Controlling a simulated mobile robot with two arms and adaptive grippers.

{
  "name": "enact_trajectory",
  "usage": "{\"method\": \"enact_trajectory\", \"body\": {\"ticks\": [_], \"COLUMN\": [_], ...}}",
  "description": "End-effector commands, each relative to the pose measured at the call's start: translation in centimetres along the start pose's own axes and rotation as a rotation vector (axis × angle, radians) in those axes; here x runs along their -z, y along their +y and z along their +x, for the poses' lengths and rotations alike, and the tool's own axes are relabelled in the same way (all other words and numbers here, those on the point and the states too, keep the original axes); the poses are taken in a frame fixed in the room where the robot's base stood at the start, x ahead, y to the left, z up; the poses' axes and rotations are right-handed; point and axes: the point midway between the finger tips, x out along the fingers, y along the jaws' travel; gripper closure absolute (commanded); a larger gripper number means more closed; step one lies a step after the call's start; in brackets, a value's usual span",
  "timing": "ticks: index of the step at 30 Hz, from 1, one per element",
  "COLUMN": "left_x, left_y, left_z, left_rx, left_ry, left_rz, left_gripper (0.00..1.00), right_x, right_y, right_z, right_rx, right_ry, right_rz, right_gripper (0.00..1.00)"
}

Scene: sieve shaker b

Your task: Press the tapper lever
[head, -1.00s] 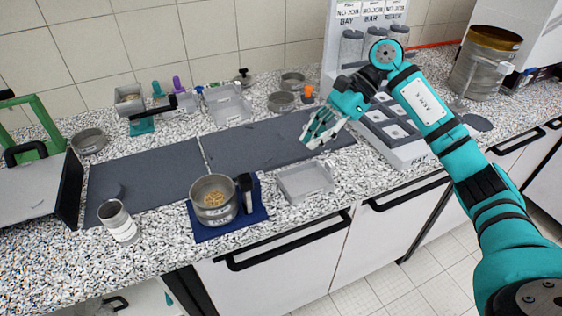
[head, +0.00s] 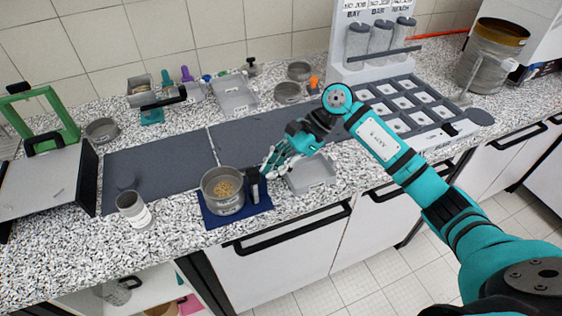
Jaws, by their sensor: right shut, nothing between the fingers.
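The tapper lever (head: 253,186) looks like the dark upright piece at the right side of the sieve pan, on a blue base (head: 211,219). A round metal sieve pan (head: 223,205) with tan grains inside stands on that base. My right gripper (head: 266,171) is shut and empty, fingers pointing left and down, just behind and right of the lever's top. I cannot tell whether the fingertips touch the lever. My left gripper is not in view.
A grey tray (head: 312,178) lies just right of the lever, below my right gripper. A metal cup (head: 134,211) stands to the left. Dark grey mats (head: 160,178) lie behind. A compartment rack (head: 398,100) stands at the right. The counter's front edge is close.

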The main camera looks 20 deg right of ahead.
Motion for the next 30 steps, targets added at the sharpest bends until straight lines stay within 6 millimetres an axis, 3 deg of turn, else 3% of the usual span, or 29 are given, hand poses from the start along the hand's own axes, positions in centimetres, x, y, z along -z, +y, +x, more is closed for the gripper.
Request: {"method": "enact_trajectory", "body": {"ticks": [8,14,21,30], "left_x": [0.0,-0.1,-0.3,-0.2], "left_y": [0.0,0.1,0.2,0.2], "left_z": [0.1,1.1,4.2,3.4], "left_rx": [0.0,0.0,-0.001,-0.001], "left_ry": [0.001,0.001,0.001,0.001], "left_rz": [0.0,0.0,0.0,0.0], "left_gripper": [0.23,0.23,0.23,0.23], "right_x": [0.0,-1.0,-2.2,-2.7], "right_y": [0.0,-0.1,0.0,0.0], "right_z": [0.0,0.1,0.8,0.3], "right_rx": [0.0,0.001,0.002,-0.001], "right_ry": [0.008,0.15,0.239,0.235], "right_rz": [-0.001,-0.01,-0.003,0.0], "right_gripper": [1.0,1.0,1.0,1.0]}}
